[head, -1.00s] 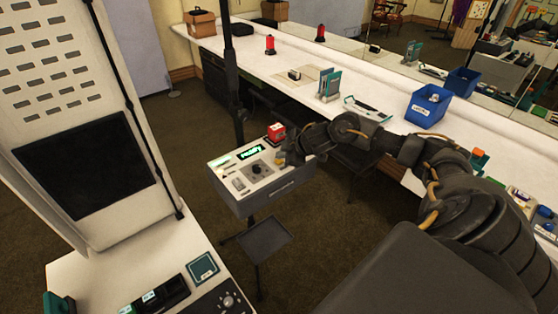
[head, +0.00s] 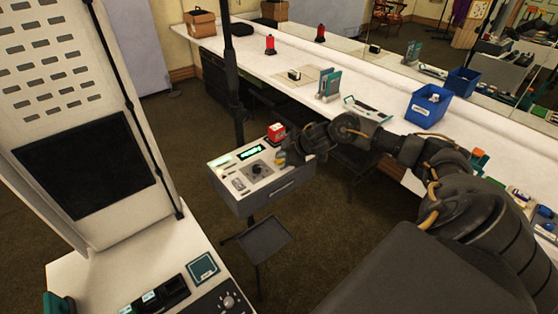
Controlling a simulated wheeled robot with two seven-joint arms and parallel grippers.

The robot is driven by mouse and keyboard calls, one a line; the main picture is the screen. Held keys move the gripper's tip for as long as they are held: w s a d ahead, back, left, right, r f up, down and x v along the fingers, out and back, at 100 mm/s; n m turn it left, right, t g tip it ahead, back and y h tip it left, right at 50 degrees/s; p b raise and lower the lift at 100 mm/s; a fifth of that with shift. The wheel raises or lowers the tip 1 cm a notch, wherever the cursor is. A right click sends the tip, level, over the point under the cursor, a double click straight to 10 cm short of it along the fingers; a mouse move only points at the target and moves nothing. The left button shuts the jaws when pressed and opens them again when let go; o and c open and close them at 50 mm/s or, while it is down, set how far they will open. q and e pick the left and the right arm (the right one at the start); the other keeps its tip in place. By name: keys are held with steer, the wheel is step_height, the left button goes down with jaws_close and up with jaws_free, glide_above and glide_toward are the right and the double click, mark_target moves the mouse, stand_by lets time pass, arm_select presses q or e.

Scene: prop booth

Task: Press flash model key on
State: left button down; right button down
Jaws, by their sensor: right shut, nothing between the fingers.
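The flash control box (head: 262,202) stands on a dark pole in the middle of the head view. Its top panel has a lit green display (head: 251,152), a dark round knob (head: 258,170) and small switches at its left side (head: 239,184). The model key cannot be told apart at this size. My left gripper is not in view.
A red block (head: 276,133) sits at the panel's back edge. A small dark tray (head: 264,239) is below the box. A long white counter (head: 350,88) with a blue bin (head: 427,107) runs behind. A white console (head: 130,262) stands at the left.

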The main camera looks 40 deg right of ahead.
mark_target(282, 162)
steer(key=shift+f, duration=0.15)
steer(key=shift+f, duration=0.3)
stand_by(0.4)
steer(key=shift+r+p, duration=0.4)
steer(key=shift+p, duration=0.1)
step_height(282, 162, up, 6)
steer(key=p, duration=0.6)
steer(key=shift+r+p, duration=0.1)
steer(key=shift+p, duration=0.2)
